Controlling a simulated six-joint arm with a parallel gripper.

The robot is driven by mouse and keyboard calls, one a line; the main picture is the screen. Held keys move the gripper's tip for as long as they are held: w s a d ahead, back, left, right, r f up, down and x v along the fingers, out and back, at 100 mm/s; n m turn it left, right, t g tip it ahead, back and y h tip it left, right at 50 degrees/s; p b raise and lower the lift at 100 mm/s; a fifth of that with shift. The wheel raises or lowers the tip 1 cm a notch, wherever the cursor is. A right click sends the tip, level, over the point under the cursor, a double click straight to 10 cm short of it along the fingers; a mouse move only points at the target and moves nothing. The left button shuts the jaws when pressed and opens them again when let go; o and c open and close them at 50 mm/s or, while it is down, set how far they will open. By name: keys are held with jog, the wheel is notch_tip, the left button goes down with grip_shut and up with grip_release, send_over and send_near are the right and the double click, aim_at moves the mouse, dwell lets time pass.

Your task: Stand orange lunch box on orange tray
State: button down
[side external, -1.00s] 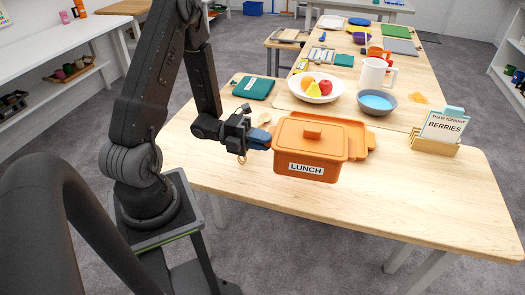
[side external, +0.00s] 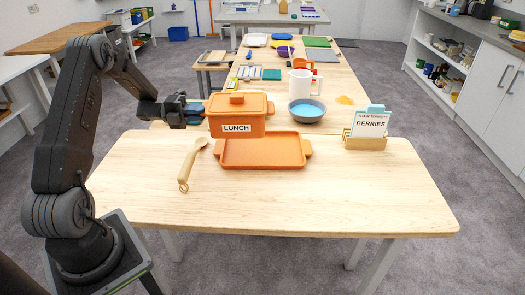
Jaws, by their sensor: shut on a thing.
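The orange lunch box (side external: 237,122), lidded and labelled "LUNCH", is upright behind or above the back left part of the orange tray (side external: 262,152). Its lower edge overlaps the tray's back rim in the picture, and I cannot tell how high it is above the table. The tray lies flat with its inside bare. My gripper (side external: 196,109) reaches in from the left and is shut on the lunch box at its left side. The exact grip is small and partly hidden.
A wooden spoon (side external: 192,163) lies left of the tray. A grey bowl with blue contents (side external: 306,111), a white mug (side external: 300,83) and a "BERRIES" card in a wooden holder (side external: 368,128) stand behind and to the right. The table's front and right are clear.

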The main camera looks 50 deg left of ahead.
jog(key=a, duration=0.2)
send_over(237, 154)
notch_tip(237, 154, down, 6)
jog(key=shift+f, duration=2.3)
jog(key=c, duration=1.2)
grip_release()
jog(key=shift+o, duration=0.2)
